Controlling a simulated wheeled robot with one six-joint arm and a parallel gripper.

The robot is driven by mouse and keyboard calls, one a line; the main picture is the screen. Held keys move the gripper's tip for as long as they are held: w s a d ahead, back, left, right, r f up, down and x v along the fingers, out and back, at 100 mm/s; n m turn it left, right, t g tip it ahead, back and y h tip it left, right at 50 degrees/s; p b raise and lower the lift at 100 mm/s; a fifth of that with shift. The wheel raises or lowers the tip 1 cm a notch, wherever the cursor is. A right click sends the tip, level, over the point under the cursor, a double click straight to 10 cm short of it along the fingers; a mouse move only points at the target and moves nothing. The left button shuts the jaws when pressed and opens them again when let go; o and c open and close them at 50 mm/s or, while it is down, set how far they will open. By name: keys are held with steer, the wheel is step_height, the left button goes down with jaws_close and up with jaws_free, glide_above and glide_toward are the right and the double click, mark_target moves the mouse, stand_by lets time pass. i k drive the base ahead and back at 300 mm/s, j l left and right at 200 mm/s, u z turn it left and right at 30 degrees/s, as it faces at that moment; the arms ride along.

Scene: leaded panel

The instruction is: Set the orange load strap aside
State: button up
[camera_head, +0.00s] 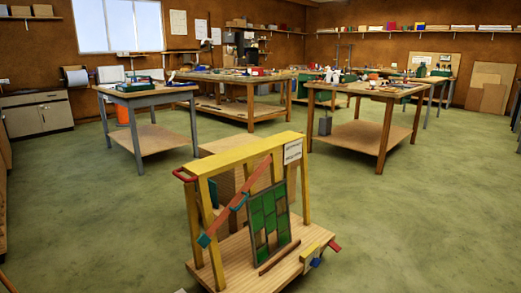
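The orange load strap (224,219) runs diagonally across the front of a yellow wooden frame (245,151) on a low wooden cart (222,270). Its low end at the left has a teal piece (204,240). A blue loop (240,202) sits around its middle. The strap's upper end reaches up toward the top beam; how it is fastened there is too small to tell. The leaded panel (269,222), with green and brown panes, leans upright on the cart, right of the strap. My gripper is not in view.
A red handle (184,176) sticks out at the frame's upper left. A wooden strip (279,257) lies before the panel; yellow, blue and red parts (316,251) sit at the cart's right edge. Workbenches (147,95) stand behind. Green floor (420,220) is clear at left and right.

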mark_target(204, 240)
steer(key=j, duration=0.25)
steer(key=i+j+z, duration=0.1)
steer(key=i+j, duration=0.15)
steer(key=i, duration=0.25)
steer(key=i+j+z, duration=0.1)
steer(key=i+j, duration=0.2)
steer(key=i, duration=0.2)
